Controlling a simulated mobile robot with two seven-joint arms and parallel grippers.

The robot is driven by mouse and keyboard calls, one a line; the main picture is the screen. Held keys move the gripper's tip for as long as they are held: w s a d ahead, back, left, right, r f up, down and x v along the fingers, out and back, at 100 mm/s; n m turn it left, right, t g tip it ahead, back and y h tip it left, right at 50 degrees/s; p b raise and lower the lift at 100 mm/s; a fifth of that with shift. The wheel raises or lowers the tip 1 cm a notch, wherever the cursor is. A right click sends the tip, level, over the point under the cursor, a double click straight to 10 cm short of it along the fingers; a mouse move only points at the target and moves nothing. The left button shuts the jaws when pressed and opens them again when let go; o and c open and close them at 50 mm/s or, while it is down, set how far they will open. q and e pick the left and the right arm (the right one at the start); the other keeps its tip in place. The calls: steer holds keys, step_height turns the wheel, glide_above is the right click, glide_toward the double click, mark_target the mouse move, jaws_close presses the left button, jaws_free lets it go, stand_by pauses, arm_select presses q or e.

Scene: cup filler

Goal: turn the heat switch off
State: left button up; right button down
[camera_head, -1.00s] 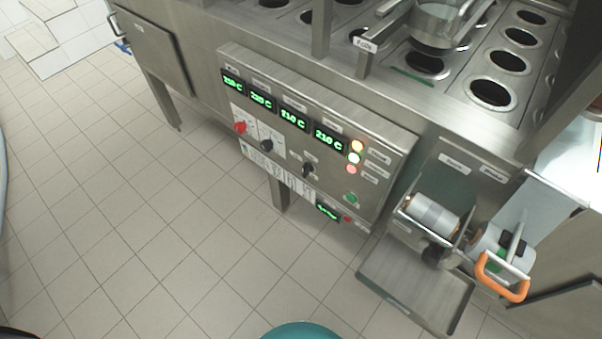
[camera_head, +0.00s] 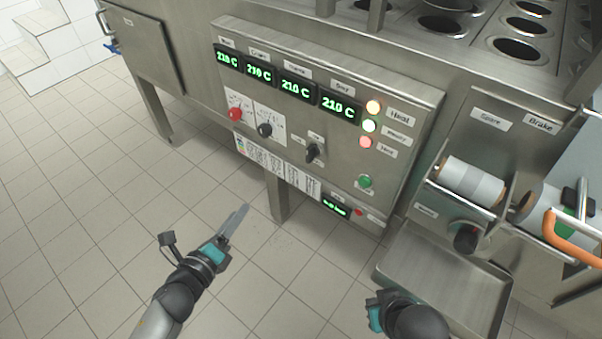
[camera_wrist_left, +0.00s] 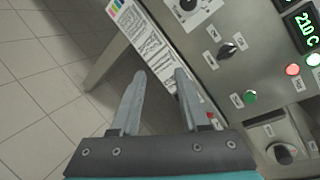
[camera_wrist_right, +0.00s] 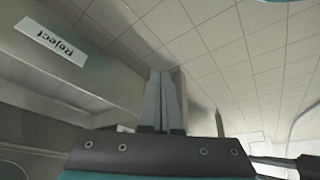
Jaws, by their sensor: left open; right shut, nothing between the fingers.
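A steel control panel (camera_head: 400,88) fills the middle of the head view. Its small black rotary switch (camera_head: 313,152) sits low and right of centre, with small labels I cannot read; it appears to be the heat switch. This switch also shows in the left wrist view (camera_wrist_left: 227,49). My left gripper (camera_head: 236,222) is open and empty, below and left of the panel, apart from the switch. My right gripper (camera_wrist_right: 166,100) is shut and empty, below the panel near the tray in the head view.
A red knob (camera_head: 236,113) and another black knob (camera_head: 265,130) are left of the switch. A green button (camera_head: 365,181) is below right. A steel tray (camera_head: 440,285) and a roller holder (camera_head: 470,183) project at right. Open floor lies left and in front.

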arm_select(q)
steer(key=d+r+m+h+b, duration=0.3)
steer(key=d+r+m+h, duration=0.25)
steer(key=m, duration=0.65)
steer(key=m+b, duration=0.1)
steer(key=m, duration=0.1)
glide_toward(307, 155)
steer(key=x, duration=0.7)
steer(key=shift+w+d+f, duration=0.1)
steer(key=shift+w+d, duration=0.1)
steer(key=shift+w, duration=0.1)
steer(key=shift+w+d, duration=0.25)
steer(key=shift+w, duration=0.1)
arm_select(e)
steer(key=w+a+r+t+y, duration=0.1)
steer(key=a+r+t, duration=0.1)
steer(key=r, duration=0.4)
steer(key=shift+w+a+r+t, duration=0.15)
steer(key=shift+a+r+t, duration=0.15)
steer(key=shift+a+t, duration=0.15)
arm_select(q)
jaws_close()
